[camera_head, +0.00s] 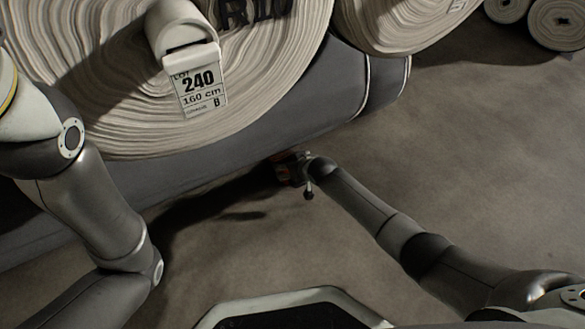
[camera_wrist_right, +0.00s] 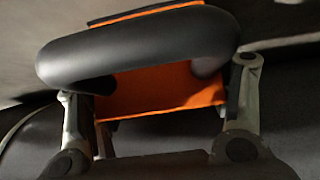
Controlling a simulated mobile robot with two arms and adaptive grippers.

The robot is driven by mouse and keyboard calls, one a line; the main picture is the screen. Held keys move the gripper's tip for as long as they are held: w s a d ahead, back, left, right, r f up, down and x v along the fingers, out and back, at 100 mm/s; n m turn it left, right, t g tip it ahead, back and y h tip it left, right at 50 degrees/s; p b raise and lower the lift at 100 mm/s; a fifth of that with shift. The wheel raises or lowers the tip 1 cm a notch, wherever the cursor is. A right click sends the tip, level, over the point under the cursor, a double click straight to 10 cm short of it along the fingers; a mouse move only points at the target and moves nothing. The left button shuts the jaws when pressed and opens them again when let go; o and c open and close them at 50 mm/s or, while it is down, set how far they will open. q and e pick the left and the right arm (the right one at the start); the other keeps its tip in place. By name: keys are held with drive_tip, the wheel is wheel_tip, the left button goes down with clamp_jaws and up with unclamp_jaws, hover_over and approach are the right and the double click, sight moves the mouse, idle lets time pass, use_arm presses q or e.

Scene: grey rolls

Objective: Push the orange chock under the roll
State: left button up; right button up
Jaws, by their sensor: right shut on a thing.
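The orange chock (camera_wrist_right: 160,92) fills the middle of the right wrist view, with a thick dark grey handle (camera_wrist_right: 140,42) across it. My right gripper (camera_head: 295,170) is shut on the chock; its two fingers stand on either side of the handle in the wrist view. In the head view the chock is a small, dark reddish patch (camera_head: 282,157), mostly hidden by the gripper, low beside the grey base under the roll. The large cream roll (camera_head: 110,60) lies at upper left. Whether the chock touches it I cannot tell.
A tag reading 240, 160 cm (camera_head: 198,88) hangs from the roll's core. The long grey base (camera_head: 230,150) runs beneath the roll. Another roll (camera_head: 400,20) is at top centre, and smaller rolls (camera_head: 558,22) are far right. The floor at right is clear.

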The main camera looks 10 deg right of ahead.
drive_tip(key=shift+w+a+b, duration=0.25)
drive_tip(key=shift+w+b, duration=0.25)
drive_tip(key=shift+w, duration=0.15)
drive_tip(key=shift+w+a+b, duration=0.2)
drive_tip(key=shift+w+b, duration=0.25)
drive_tip(key=shift+w, duration=0.2)
drive_tip(key=o, duration=1.9)
drive_tip(key=shift+c, duration=0.2)
drive_tip(key=shift+s, duration=0.1)
drive_tip(key=v, duration=1.2)
